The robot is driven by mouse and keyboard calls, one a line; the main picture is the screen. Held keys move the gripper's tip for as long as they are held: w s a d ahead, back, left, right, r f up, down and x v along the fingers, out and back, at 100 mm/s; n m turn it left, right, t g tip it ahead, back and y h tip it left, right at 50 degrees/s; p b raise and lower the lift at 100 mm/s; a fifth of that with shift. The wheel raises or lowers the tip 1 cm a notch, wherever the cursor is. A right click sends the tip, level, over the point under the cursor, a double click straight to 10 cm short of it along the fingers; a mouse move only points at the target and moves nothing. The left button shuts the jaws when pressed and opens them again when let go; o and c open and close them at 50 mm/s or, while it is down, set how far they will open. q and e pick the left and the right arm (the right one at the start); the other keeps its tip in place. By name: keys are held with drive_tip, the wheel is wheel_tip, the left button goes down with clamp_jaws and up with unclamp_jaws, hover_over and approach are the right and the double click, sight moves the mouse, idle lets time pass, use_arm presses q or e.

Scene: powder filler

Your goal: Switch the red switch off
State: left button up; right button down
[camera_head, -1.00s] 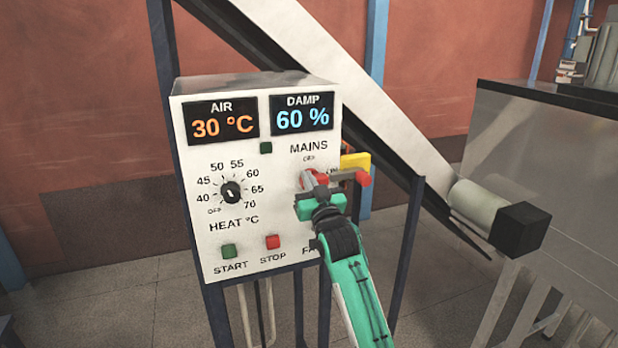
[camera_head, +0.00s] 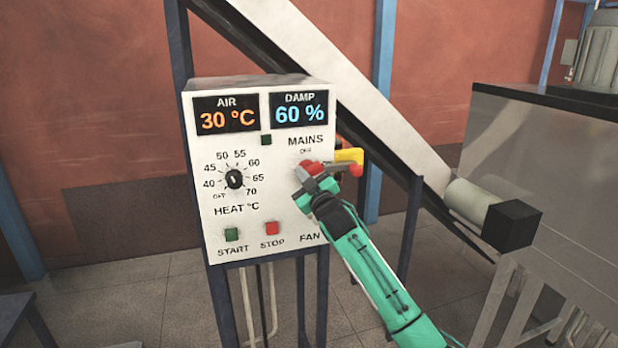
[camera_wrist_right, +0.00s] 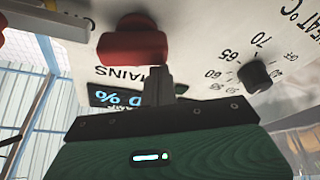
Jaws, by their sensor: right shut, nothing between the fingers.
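The red switch (camera_head: 313,167) is on the right part of the white control panel, below the MAINS label and a small OFF mark. My right gripper (camera_head: 321,182) is shut and empty, just below and in front of the switch, partly covering it. In the right wrist view the red switch (camera_wrist_right: 132,45) stands out from the panel beside the shut fingertips (camera_wrist_right: 158,80). I cannot tell whether they touch it. The switch's exact setting is hard to read. My left gripper is not in view.
The control panel (camera_head: 205,150) carries a HEAT dial (camera_head: 234,180), a green START button (camera_head: 232,234) and a red STOP button (camera_head: 271,228). A yellow part with a red end (camera_head: 350,157) juts from its right side. A sloping chute (camera_head: 390,130) runs behind.

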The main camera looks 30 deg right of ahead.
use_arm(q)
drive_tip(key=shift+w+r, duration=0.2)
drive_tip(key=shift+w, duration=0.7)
use_arm(e)
drive_tip(key=f+n, duration=0.1)
drive_tip(key=n, duration=0.1)
drive_tip(key=f+n+y, duration=0.1)
drive_tip(key=f+n+g+y, duration=0.1)
drive_tip(key=n, duration=0.1)
drive_tip(key=shift+w+d+n, duration=0.15)
drive_tip(key=shift+d+n, duration=0.1)
drive_tip(key=shift+n, duration=0.05)
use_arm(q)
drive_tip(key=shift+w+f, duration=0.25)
use_arm(e)
drive_tip(key=shift+d+f, duration=0.2)
drive_tip(key=shift+f, duration=0.05)
drive_tip(key=shift+a, duration=0.1)
